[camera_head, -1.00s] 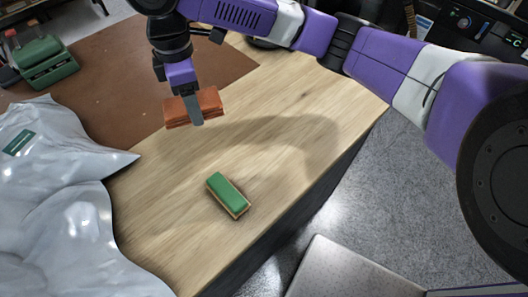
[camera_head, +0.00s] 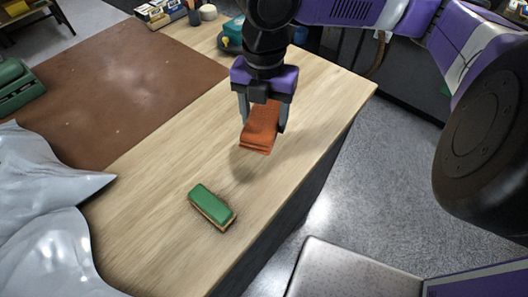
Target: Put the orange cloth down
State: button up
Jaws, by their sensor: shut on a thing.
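The orange cloth (camera_head: 260,130) is a folded, layered block in the head view. My gripper (camera_head: 262,118) is shut on it, one finger on each side. The cloth hangs below the purple gripper body, over the bare wooden table (camera_head: 320,100). A shadow lies on the wood just below and left of it, and the cloth looks a little above the surface. Its far end is hidden under the gripper.
A green-backed brush (camera_head: 211,205) lies on the wood in front of the cloth. A brown mat (camera_head: 120,85) covers the left part. A grey plastic sheet (camera_head: 45,190) lies at the left front. Small items (camera_head: 170,12) stand at the back. Wood right of the brush is clear.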

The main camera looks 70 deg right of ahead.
aim_at(264, 160)
notch_tip(264, 160, down, 13)
jog(key=shift+f, duration=0.1)
dwell(0.4)
jog(key=shift+f, duration=0.2)
jog(key=o, duration=1.5)
jog(key=shift+r, duration=0.1)
